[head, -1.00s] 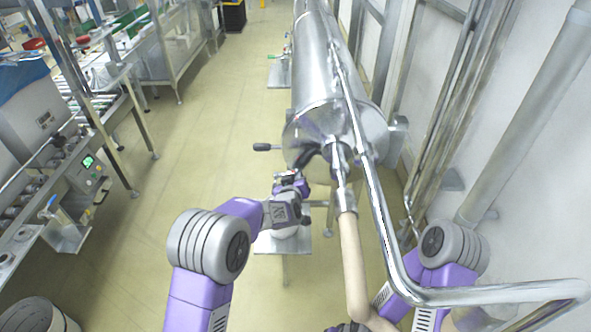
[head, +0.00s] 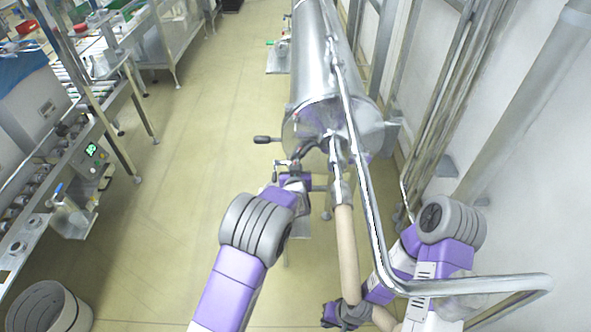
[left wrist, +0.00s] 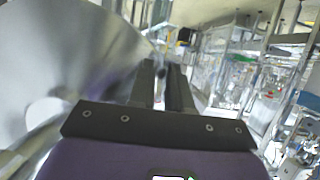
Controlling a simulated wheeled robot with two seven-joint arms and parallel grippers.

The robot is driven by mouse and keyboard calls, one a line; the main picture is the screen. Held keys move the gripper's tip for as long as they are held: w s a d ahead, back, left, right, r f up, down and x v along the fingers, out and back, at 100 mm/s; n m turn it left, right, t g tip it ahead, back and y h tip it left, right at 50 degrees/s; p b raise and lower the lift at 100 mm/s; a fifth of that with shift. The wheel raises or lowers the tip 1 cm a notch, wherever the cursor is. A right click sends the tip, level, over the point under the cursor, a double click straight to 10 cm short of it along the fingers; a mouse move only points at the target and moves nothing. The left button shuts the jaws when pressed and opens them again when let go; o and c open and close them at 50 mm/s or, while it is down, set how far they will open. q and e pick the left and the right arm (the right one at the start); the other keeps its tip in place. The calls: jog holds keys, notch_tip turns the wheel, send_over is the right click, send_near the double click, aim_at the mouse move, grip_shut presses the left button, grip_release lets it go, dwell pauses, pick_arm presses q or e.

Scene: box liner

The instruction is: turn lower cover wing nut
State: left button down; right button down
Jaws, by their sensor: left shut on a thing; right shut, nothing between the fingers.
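The steel cylinder's round end cover (head: 310,122) faces me in the head view, with a black-knobbed handle (head: 263,140) sticking out to its left. My left gripper (head: 291,166) is at the cover's lower left edge, partly hidden by its own arm. In the left wrist view its two dark fingers (left wrist: 165,85) are close together beside the shiny cover (left wrist: 60,60). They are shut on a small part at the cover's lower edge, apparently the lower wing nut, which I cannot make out. My right gripper (head: 334,316) is shut and empty, low beside the hose, away from the cover.
A beige hose (head: 347,250) hangs from the cover's pipe, between my arms. A bent steel rail (head: 375,235) runs along the right, over my right arm. A conveyor bench (head: 60,165) stands at the left. The floor (head: 180,210) between is clear.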

pick_arm(q)
jog(key=c, duration=1.3)
grip_release()
jog(key=shift+o, duration=0.2)
jog(key=shift+s, duration=0.1)
jog(key=v, duration=0.7)
jog(key=shift+s, duration=0.15)
jog(key=shift+r, duration=0.1)
